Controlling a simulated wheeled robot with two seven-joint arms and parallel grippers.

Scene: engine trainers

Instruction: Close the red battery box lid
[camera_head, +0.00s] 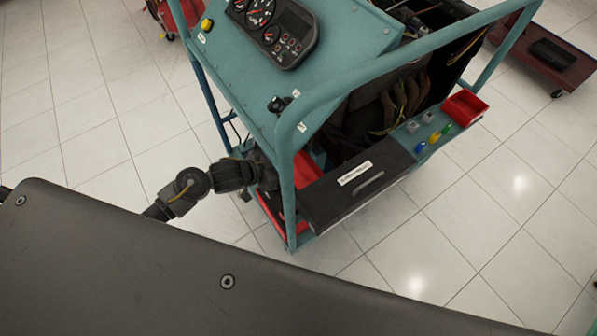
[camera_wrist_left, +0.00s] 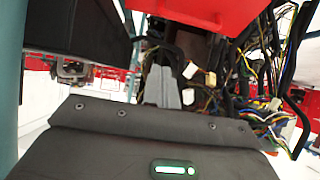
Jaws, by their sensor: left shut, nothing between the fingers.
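A red panel (camera_head: 305,170) shows behind the blue-green frame's corner post, beside a black drawer; it looks like the battery box lid, but most of it is hidden. In the left wrist view a flat red panel (camera_wrist_left: 200,12) crosses the top, beyond the fingers. My left gripper (camera_head: 264,168) reaches in at the cart's left side, partly hidden by the post. In its wrist view the grey fingers (camera_wrist_left: 165,82) are together and empty, apart from the red panel in the picture. Whether they touch anything cannot be told. My right gripper is not in view.
The black drawer (camera_head: 360,188) with a handle and a label juts out right of the post. The cart's frame (camera_head: 288,150) stands close to my gripper. Loose wires (camera_wrist_left: 265,115) hang at right in the wrist view. A red tray (camera_head: 463,108) sits at the right.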

